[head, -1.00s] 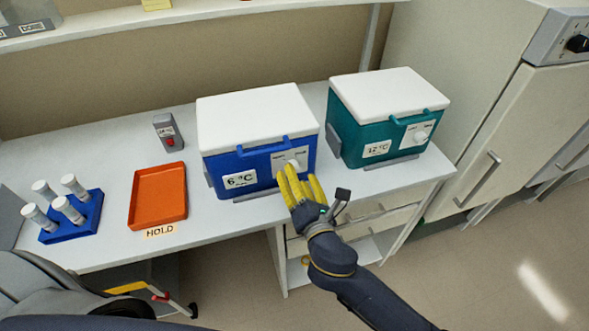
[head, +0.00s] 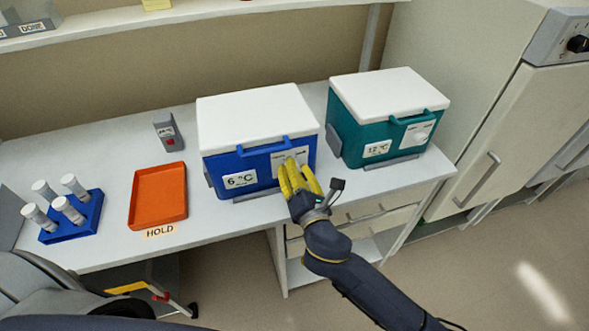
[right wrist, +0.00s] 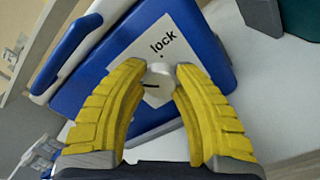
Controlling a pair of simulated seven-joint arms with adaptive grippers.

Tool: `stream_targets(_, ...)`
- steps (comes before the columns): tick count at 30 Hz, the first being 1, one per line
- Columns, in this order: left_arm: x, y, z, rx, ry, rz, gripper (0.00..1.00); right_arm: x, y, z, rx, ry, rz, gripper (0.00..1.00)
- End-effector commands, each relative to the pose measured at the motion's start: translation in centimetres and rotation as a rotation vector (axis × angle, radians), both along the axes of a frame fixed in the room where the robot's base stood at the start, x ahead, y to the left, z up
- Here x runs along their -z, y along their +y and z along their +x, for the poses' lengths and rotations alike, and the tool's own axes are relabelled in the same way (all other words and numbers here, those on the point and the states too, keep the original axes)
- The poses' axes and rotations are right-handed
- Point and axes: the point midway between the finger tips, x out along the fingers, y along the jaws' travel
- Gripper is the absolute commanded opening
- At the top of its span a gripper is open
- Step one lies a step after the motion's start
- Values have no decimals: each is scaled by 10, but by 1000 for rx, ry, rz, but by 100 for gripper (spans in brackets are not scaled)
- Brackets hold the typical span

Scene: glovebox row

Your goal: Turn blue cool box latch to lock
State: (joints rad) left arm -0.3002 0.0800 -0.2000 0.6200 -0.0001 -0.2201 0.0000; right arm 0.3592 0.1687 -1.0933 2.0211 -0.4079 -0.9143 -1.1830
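The blue cool box (head: 225,163) with a white lid and a "6 °C" label stands on the bench, lid down. My right gripper (head: 298,178) is at its front. In the right wrist view, the yellow fingers (right wrist: 160,78) sit on either side of the white latch knob (right wrist: 160,74) and appear to touch it. A short dark line shows at the knob's left side. The word "lock" (right wrist: 162,41) and a dot are on the plate beyond the knob. In the head view the fingers cover the knob. My left gripper is not in view.
A teal cool box (head: 345,135) with its own white knob stands to the right. An orange tray (head: 158,190), a grey device with a red button (head: 168,132) and a blue rack (head: 88,218) of white-capped tubes are to the left.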

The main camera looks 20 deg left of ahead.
Motion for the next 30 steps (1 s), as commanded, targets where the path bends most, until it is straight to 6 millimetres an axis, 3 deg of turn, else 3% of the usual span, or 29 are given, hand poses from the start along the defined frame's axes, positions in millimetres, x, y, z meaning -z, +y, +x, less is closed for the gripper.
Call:
stream_targets(1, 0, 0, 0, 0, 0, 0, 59, 0, 0, 0, 0, 0, 0, 19)
stream_targets(6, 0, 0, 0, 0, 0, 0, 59, 0, 0, 0, 0, 0, 0, 0)
stream_targets(20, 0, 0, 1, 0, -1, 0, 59, 0, -1, 1, 1, 21, 35, 0)
stream_targets(30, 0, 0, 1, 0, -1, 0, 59, 1, -1, 1, 3, 157, 242, 0)
